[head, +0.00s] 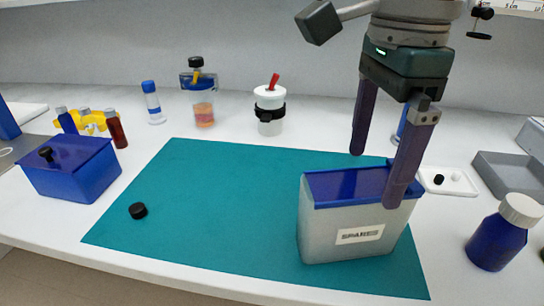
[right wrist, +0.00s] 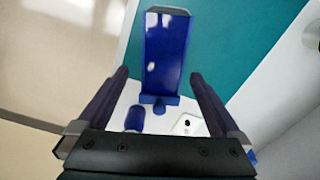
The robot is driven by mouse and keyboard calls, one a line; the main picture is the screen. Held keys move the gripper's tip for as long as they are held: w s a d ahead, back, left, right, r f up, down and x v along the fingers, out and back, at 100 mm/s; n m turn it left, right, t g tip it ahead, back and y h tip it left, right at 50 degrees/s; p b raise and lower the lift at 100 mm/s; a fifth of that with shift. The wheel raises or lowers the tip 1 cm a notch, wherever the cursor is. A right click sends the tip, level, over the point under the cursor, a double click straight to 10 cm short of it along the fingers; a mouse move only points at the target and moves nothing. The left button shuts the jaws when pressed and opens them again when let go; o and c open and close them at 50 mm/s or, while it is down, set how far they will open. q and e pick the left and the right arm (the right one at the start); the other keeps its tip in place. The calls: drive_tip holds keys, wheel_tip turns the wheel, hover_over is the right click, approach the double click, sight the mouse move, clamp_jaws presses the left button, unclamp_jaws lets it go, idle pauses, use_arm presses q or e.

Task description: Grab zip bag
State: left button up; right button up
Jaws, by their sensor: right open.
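I cannot make out a zip bag in either view. A grey box (head: 345,230) with a blue lid (head: 345,185) and a SPARES label stands on the teal mat's right part. My right gripper (head: 376,178) is open, its fingers pointing down at the box's lid end. One finger is in front of the box and the other behind it in the head view. In the right wrist view the blue lid (right wrist: 165,50) lies between and beyond the open fingers (right wrist: 158,76). The gripper appears empty. My left gripper is not in view.
The teal mat (head: 220,200) has free room at its middle, with a black cap (head: 138,211) at left. A blue box (head: 70,170) stands left. A blue bottle (head: 497,240), white tray (head: 455,182) and grey bin (head: 505,175) are at right. Jars (head: 270,108) stand behind.

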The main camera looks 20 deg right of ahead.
sight(356, 202)
drive_tip(key=f, duration=0.7)
drive_tip(key=shift+w+a+f, duration=0.25)
drive_tip(key=shift+a+f, duration=0.05)
drive_tip(key=shift+f, duration=0.05)
drive_tip(key=c, duration=1.4)
drive_tip(key=shift+r, duration=0.2)
